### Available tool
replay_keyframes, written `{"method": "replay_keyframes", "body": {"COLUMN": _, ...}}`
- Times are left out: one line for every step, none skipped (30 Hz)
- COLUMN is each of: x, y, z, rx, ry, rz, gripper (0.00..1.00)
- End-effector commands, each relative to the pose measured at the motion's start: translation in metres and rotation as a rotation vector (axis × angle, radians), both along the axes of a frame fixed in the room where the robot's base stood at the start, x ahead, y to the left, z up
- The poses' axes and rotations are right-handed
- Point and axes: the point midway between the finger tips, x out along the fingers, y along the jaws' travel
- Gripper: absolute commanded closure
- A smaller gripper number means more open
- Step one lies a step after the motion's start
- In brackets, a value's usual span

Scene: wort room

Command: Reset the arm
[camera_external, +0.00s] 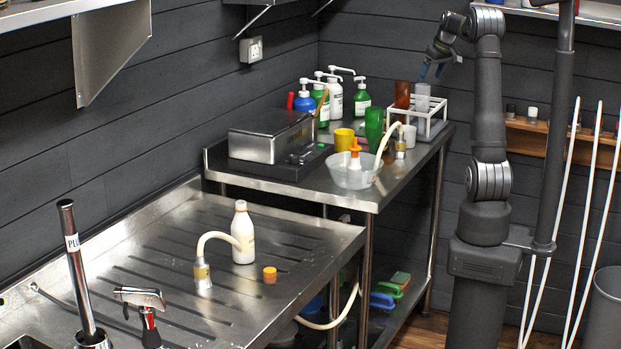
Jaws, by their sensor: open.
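My gripper (432,72) is at the upper right, at the end of my bent arm. Its blue-tipped fingers point down and are open, above the white wire rack (434,129) at the back of the steel table. A grey cup (422,97) stands in the rack beneath the fingers, with a gap that is hard to judge. A brown cup (402,94) stands to its left. I see nothing held between the fingers.
The steel table (375,196) also holds a green cup (374,128), a clear bowl (352,174), a yellow cup (344,139) and several pump bottles. A white bottle (243,233) stands on the draining board (150,262). A shelf (580,12) is near my arm's top.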

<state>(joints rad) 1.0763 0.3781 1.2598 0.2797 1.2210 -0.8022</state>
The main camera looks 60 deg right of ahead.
Motion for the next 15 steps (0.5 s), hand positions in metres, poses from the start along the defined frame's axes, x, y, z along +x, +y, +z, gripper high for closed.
{"method": "replay_keyframes", "body": {"x": 0.01, "y": 0.003, "z": 0.001, "rx": -0.001, "ry": -0.001, "rz": 0.017, "gripper": 0.17}}
{"method": "replay_keyframes", "body": {"x": 0.015, "y": 0.005, "z": 0.001, "rx": 0.0, "ry": -0.001, "rz": 0.026, "gripper": 0.17}}
{"method": "replay_keyframes", "body": {"x": 0.021, "y": 0.007, "z": 0.002, "rx": -0.001, "ry": -0.001, "rz": 0.035, "gripper": 0.17}}
{"method": "replay_keyframes", "body": {"x": 0.025, "y": 0.009, "z": 0.002, "rx": -0.001, "ry": -0.001, "rz": 0.043, "gripper": 0.17}}
{"method": "replay_keyframes", "body": {"x": 0.029, "y": 0.01, "z": 0.003, "rx": 0.0, "ry": -0.001, "rz": 0.05, "gripper": 0.17}}
{"method": "replay_keyframes", "body": {"x": 0.034, "y": 0.012, "z": 0.003, "rx": -0.001, "ry": -0.001, "rz": 0.058, "gripper": 0.17}}
{"method": "replay_keyframes", "body": {"x": 0.037, "y": 0.013, "z": 0.003, "rx": 0.0, "ry": -0.001, "rz": 0.063, "gripper": 0.17}}
{"method": "replay_keyframes", "body": {"x": 0.039, "y": 0.014, "z": 0.003, "rx": 0.0, "ry": -0.001, "rz": 0.067, "gripper": 0.17}}
{"method": "replay_keyframes", "body": {"x": 0.042, "y": 0.015, "z": 0.003, "rx": 0.001, "ry": 0.0, "rz": 0.072, "gripper": 0.17}}
{"method": "replay_keyframes", "body": {"x": 0.044, "y": 0.016, "z": 0.003, "rx": 0.0, "ry": 0.0, "rz": 0.076, "gripper": 0.17}}
{"method": "replay_keyframes", "body": {"x": 0.046, "y": 0.017, "z": 0.003, "rx": 0.0, "ry": -0.001, "rz": 0.078, "gripper": 0.17}}
{"method": "replay_keyframes", "body": {"x": 0.047, "y": 0.017, "z": 0.004, "rx": 0.0, "ry": -0.001, "rz": 0.081, "gripper": 0.17}}
{"method": "replay_keyframes", "body": {"x": 0.048, "y": 0.017, "z": 0.004, "rx": 0.0, "ry": -0.001, "rz": 0.082, "gripper": 0.17}}
{"method": "replay_keyframes", "body": {"x": 0.049, "y": 0.018, "z": 0.004, "rx": 0.0, "ry": -0.001, "rz": 0.083, "gripper": 0.17}}
{"method": "replay_keyframes", "body": {"x": 0.049, "y": 0.018, "z": 0.004, "rx": 0.0, "ry": -0.001, "rz": 0.083, "gripper": 0.17}}
